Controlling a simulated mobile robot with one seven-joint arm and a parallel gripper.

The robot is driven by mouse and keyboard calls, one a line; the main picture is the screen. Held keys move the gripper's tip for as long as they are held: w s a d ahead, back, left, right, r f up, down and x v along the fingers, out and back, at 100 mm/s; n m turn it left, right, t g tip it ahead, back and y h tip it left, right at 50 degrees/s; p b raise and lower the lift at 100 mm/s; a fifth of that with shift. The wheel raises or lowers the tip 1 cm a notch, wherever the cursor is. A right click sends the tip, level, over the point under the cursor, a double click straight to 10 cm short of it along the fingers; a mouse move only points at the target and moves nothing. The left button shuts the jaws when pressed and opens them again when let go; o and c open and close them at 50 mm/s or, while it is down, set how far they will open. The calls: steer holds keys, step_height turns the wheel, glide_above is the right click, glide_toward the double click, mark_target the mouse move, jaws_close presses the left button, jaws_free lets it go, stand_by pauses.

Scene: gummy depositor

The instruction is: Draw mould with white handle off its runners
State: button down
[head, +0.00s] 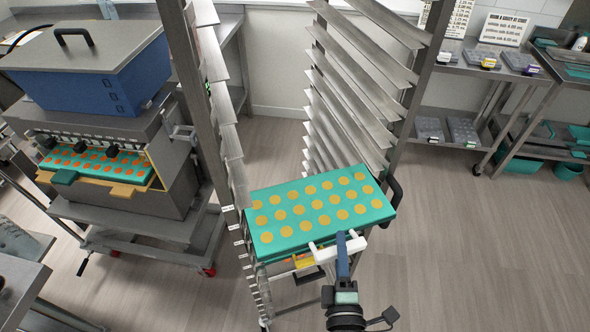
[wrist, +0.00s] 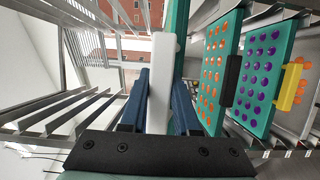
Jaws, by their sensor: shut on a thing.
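The mould with the white handle is a teal slab (head: 300,239) with rows of yellow-orange rounds, lying across the top of the rack's front part in the head view. Its white handle (head: 352,246) is on the near edge. My gripper (head: 342,243) reaches it from below right and is shut on the handle. In the wrist view the white handle (wrist: 162,75) stands between my two blue fingers (wrist: 160,105), and the mould's teal edge (wrist: 179,40) shows just right of it. The runners under the mould are mostly hidden.
Lower moulds sit beneath: one with orange rounds and a black handle (wrist: 232,80), one with purple rounds and a yellow handle (wrist: 286,90). The rack's runners (head: 340,75) above are empty. The blue-hoppered depositor (head: 90,85) stands left. Open floor (head: 480,240) lies right.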

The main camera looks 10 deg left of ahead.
steer(key=shift+r+p, duration=0.35)
steer(key=shift+r, duration=0.15)
steer(key=s+d+p, duration=0.1)
steer(key=s+d, duration=0.4)
steer(key=s, duration=0.5)
steer(key=shift+s+d+p, duration=0.15)
steer(key=shift+d+p, duration=0.1)
steer(key=shift+p, duration=0.05)
stand_by(0.4)
